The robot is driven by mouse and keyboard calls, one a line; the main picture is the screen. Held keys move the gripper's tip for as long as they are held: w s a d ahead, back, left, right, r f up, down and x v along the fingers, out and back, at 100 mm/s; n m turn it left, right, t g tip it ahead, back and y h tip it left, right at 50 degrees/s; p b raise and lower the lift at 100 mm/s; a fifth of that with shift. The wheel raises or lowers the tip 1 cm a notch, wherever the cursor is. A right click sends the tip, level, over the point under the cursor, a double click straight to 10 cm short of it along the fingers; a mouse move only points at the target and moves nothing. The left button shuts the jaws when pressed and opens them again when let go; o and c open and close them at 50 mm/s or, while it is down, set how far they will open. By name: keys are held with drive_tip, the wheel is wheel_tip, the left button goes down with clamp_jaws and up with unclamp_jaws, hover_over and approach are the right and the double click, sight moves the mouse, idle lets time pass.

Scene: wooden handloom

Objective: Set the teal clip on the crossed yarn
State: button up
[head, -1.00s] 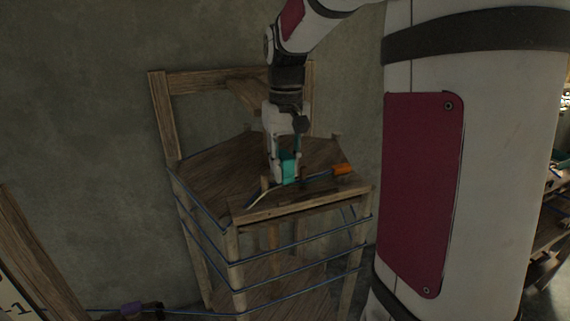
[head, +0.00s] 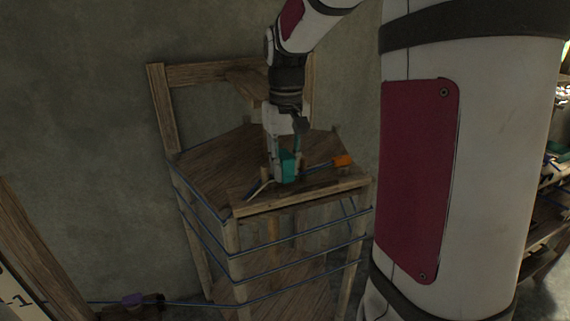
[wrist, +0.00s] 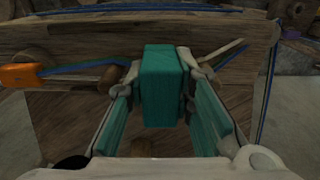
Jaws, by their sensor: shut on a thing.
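The teal clip (wrist: 163,85) is a blocky teal piece between the fingertips of my gripper (wrist: 160,95) in the wrist view. My gripper is shut on it. In the head view the teal clip (head: 288,166) is low over the small wooden board on the stand, with my gripper (head: 285,170) pointing down around it. Blue yarn (wrist: 85,66) runs in from the left towards the clip, and more blue yarn shows to its right. The place where yarns would cross is hidden behind the clip and fingers. I cannot tell whether the clip touches the yarn.
An orange piece (head: 342,161) lies on the board, right of my gripper. The wooden stand (head: 205,175) has blue yarn wound round its posts. A purple piece (head: 132,299) sits on yarn at the lower left. The stand's top left of my gripper is clear.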

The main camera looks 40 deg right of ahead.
drive_tip(key=shift+f, duration=0.1)
drive_tip(key=shift+f, duration=0.75)
idle(0.7)
drive_tip(key=o, duration=1.1)
drive_tip(key=shift+r, duration=0.1)
drive_tip(key=shift+o, duration=1)
drive_tip(key=shift+s+d+r+p, duration=0.15)
drive_tip(key=shift+r+p, duration=0.75)
drive_tip(key=shift+r, duration=0.7)
drive_tip(key=shift+r+p, duration=0.65)
drive_tip(key=shift+r, duration=1.15)
